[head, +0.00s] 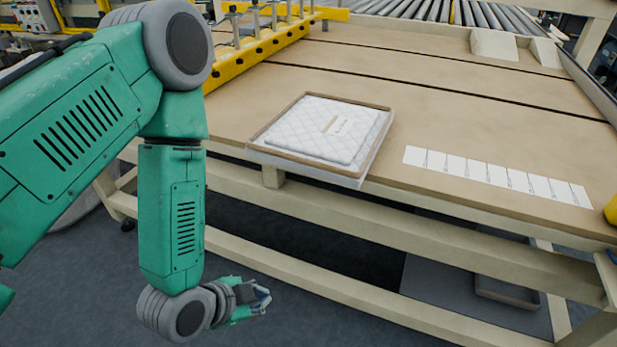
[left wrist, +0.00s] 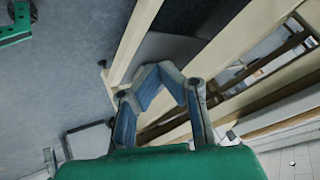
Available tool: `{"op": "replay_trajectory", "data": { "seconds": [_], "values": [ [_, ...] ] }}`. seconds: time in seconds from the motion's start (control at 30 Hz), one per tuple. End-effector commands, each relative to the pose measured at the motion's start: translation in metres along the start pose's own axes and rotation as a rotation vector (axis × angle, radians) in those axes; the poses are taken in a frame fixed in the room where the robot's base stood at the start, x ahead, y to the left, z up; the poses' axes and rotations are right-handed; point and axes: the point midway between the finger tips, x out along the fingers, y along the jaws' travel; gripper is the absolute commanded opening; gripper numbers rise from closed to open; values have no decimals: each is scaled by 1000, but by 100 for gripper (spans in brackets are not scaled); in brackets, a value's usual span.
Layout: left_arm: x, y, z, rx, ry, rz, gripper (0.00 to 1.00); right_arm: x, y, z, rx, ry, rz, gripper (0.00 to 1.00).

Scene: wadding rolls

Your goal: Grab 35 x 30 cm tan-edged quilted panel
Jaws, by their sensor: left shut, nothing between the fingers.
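The tan-edged quilted panel (head: 278,137) lies flat at the front edge of the tan work table (head: 430,110). Its white quilted middle has a small pale label, and its front corner juts out past the table edge. My left gripper (head: 264,299) hangs below table height, in front of the table and apart from the panel. In the left wrist view its blue-padded fingers (left wrist: 160,72) meet at the tips with nothing between them. My right gripper is in neither view.
A white marked strip (head: 497,175) lies on the table right of the panel. A yellow bar with clamps (head: 262,47) borders the table at the back left. Table rails (head: 300,215) and a lower shelf lie beyond my left gripper. The tabletop behind the panel is clear.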

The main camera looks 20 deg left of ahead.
Motion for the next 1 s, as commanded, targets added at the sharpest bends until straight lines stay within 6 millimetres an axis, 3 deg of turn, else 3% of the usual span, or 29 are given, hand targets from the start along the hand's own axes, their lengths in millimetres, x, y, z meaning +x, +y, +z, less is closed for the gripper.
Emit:
{"op": "replay_trajectory", "data": {
  "seconds": [0.17, 0.3, 0.43, 0.67, 0.87, 1.0],
  "values": [
    [6, -34, -46, 304, 193, -199, 0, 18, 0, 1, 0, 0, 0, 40],
    [-6, -71, -87, 589, 304, -467, 0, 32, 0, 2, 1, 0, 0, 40],
    [-25, -98, -110, 765, 322, -685, 0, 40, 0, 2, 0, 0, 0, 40],
    [-40, -115, -127, 878, 302, -841, 0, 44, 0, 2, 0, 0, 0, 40],
    [-24, -129, -143, 881, 302, -846, 0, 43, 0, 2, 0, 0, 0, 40],
    [-4, -145, -158, 878, 301, -845, 0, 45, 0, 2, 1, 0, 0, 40]
  ]
}}
